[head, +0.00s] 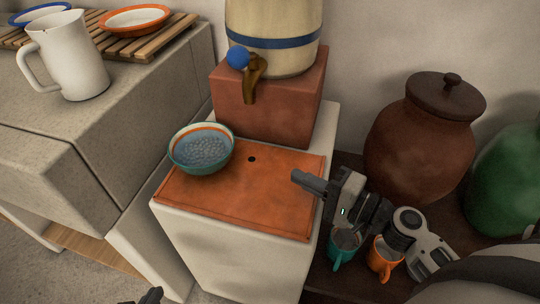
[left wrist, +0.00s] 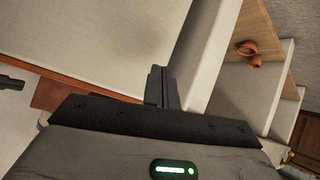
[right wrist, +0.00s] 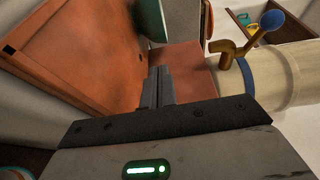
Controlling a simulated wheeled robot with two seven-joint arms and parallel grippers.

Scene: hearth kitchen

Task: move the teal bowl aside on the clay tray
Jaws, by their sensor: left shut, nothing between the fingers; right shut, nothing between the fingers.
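The teal bowl (head: 202,148), with an orange band inside its rim and a speckled blue-grey inside, sits upright on the back left part of the clay tray (head: 235,195). In the right wrist view part of the bowl (right wrist: 151,20) shows at the top, beyond my fingers. My right gripper (head: 299,178) is shut and empty, above the right side of the tray and apart from the bowl; its closed fingers (right wrist: 157,76) show in its wrist view. My left gripper (head: 150,298) is at the bottom edge of the head view, low in front of the tray's stand; its closed fingers (left wrist: 160,74) hold nothing.
A crock with a brass tap (head: 254,80) stands on a brick-red block (head: 270,105) behind the tray. A white pitcher (head: 75,60) is on the left counter. A brown lidded jar (head: 420,140), teal mug (head: 340,252) and orange mug (head: 383,262) are at right. The tray's front is clear.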

